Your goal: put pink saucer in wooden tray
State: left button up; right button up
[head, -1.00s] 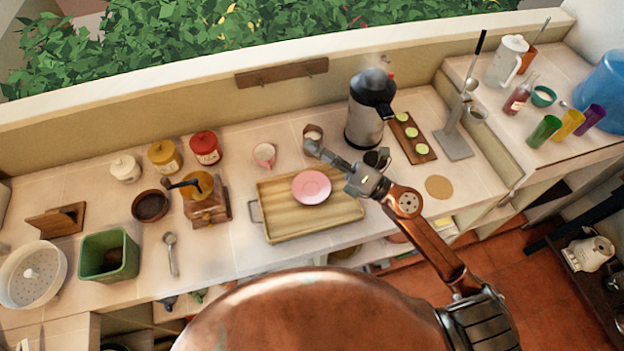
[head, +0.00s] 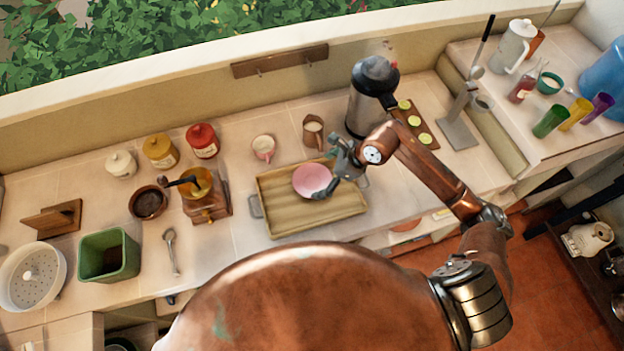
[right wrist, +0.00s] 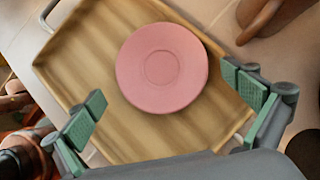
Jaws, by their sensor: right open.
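The pink saucer (head: 308,180) lies in the wooden tray (head: 285,222), toward its back and middle. My right gripper (head: 328,172) is over the tray at the saucer's right side, its fingers spread. In the right wrist view the saucer (right wrist: 162,68) shows whole and flat on the floor of the tray (right wrist: 75,62), beyond and between the two green-padded fingertips. The fingers look apart from it, and nothing is held. My right gripper hides a little of the saucer's right edge in the head view. My left gripper is not in view.
A pink-and-white cup (head: 264,148) and a brown pitcher (head: 313,132) stand behind the tray. A steel flask (head: 368,100) and a board with lime slices (head: 412,122) are at the back right. A coffee grinder (head: 206,200) stands left of the tray. Counter in front of the tray is clear.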

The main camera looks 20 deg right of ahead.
aim_at(310, 181)
jog(key=shift+x, duration=2)
jog(key=shift+r, duration=0.1)
jog(key=shift+c, duration=0.4)
jog(key=c, duration=1.2)
